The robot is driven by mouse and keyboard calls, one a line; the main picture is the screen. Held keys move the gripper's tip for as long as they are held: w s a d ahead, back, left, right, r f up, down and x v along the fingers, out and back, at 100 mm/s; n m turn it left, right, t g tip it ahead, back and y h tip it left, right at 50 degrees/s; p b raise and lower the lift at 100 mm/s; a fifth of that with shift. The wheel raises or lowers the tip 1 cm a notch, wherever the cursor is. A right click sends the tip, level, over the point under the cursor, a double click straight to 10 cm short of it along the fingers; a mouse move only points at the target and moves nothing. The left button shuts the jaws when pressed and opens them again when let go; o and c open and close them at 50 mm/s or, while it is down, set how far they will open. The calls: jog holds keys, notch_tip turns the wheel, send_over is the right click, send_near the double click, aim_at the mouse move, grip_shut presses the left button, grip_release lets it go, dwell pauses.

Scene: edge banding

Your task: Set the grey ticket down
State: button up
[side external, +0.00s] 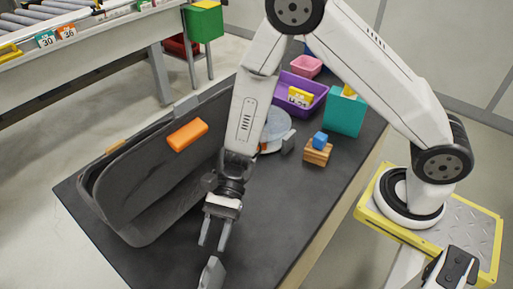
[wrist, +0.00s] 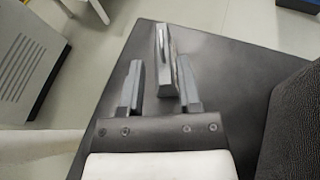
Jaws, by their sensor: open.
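A grey piece, which looks like the grey ticket (side external: 211,273), is on the dark table just beyond my fingertips. In the wrist view the grey ticket (wrist: 162,55) appears upright, with a light slot or edge on its face. My gripper (side external: 212,243) points down toward the table's near end, and its two fingers are spread.
A big dark bin (side external: 150,205) with an orange block (side external: 187,135) stands left of my gripper. Behind are a round pale dish (side external: 277,127), a wooden block (side external: 317,152) with a blue cube, a purple bin (side external: 313,90) and a teal box (side external: 345,116). The table's near right is bare.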

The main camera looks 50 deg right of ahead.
dwell(0.4)
jog(key=d+r+n+t+h, duration=0.3)
jog(key=d+n+h, duration=0.3)
jog(key=d, duration=0.7)
jog(key=d+r+n+t+h, duration=0.4)
jog(key=d+r+n+h, duration=0.1)
jog(key=d, duration=0.8)
jog(key=shift+w+d+n+t+h, duration=0.2)
jog(key=shift+w+n+t+h, duration=0.15)
jog(key=shift+n+h, duration=0.65)
